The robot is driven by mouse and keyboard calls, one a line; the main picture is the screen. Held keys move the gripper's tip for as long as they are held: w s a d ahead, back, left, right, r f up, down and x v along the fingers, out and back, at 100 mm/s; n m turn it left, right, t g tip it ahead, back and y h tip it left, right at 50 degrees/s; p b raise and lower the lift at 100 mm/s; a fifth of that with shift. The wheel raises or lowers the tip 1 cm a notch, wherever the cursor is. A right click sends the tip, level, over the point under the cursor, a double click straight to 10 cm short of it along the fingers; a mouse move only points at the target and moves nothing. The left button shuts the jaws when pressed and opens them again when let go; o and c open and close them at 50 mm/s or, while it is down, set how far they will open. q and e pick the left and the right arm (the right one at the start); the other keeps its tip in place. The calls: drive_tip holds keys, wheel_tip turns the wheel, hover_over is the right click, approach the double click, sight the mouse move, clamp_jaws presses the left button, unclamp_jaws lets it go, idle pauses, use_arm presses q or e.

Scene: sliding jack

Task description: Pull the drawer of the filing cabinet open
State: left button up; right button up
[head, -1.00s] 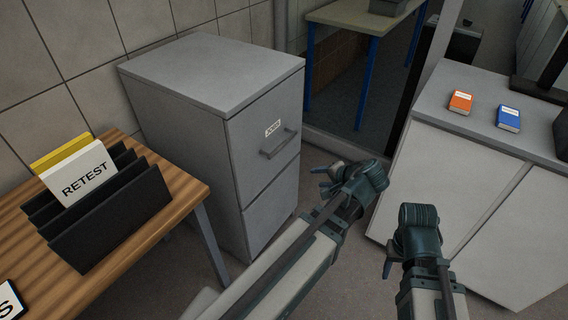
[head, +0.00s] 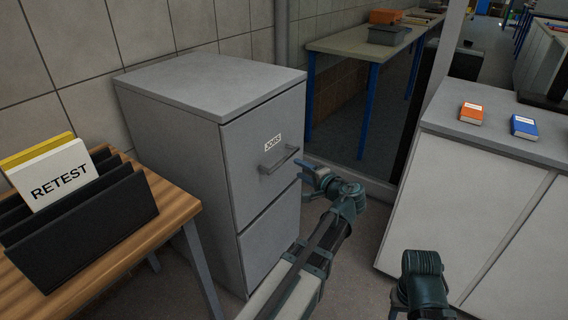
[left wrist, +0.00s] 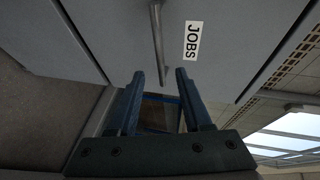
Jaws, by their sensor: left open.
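The grey filing cabinet (head: 205,85) stands against the tiled wall in the head view. Its upper drawer (head: 240,158) carries a JOBS label and a bar handle (head: 279,159), and sits flush with the cabinet. My left gripper (head: 311,181) is close to the right of the handle, apart from it.
A wooden table (head: 168,205) with a black file rack (head: 85,225) stands left of the cabinet. Some floor is free between.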

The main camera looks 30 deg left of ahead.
sight(284, 158)
use_arm(q)
drive_tip(key=b+x, duration=0.2)
drive_tip(key=x, duration=0.8)
drive_tip(key=shift+w+a+f, duration=0.1)
drive_tip(key=shift+w+a, duration=0.05)
drive_tip(key=shift+a, duration=0.25)
clamp_jaws()
idle(0.9)
